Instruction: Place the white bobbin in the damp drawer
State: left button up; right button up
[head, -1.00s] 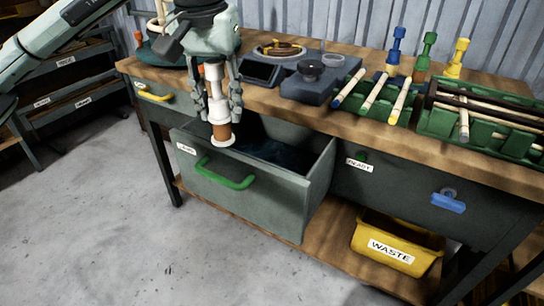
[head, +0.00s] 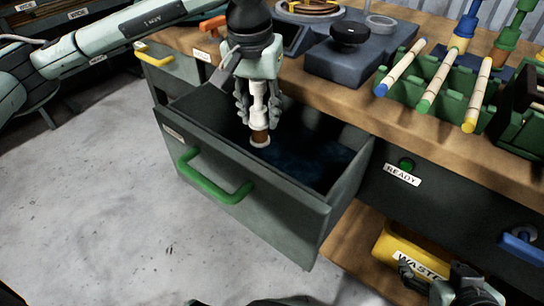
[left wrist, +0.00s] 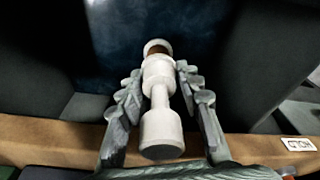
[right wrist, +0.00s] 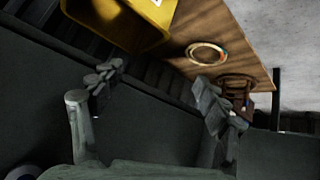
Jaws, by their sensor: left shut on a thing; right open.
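The white bobbin (head: 258,98) has a brown band near its lower end and a white end disc. My left gripper (head: 258,112) is shut on it and holds it upright over the open drawer (head: 240,205), its lower end within the opening. In the left wrist view the bobbin (left wrist: 161,95) sits between the fingers (left wrist: 160,90), above the drawer's dark blue floor (left wrist: 150,25). The drawer has a green handle and a label too small to read. My right gripper (head: 440,285) is open and empty near the waste bin; it also shows in the right wrist view (right wrist: 155,95).
The yellow waste bin (head: 400,250) stands on the lower shelf. Green racks (head: 440,90) with colour-tipped sticks and a dark grey device (head: 350,62) stand on the worktop. A ready label (head: 402,175) is right of the drawer. A ring (right wrist: 206,54) lies on wood in the right wrist view.

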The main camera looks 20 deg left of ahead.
aim_at(261, 144)
pick_arm(q)
notch_tip(261, 144, down, 8)
jog(key=shift+f, duration=0.1)
pick_arm(e)
jog(key=shift+w+a+r+t, duration=0.35)
jog(key=shift+w+a+t, duration=0.05)
jog(key=shift+w+a, duration=0.1)
jog(key=shift+w, duration=0.1)
pick_arm(q)
jog(key=o, duration=1.2)
pick_arm(e)
jog(key=shift+w+a+r+t+y, duration=0.4)
jog(key=shift+a+r, duration=0.15)
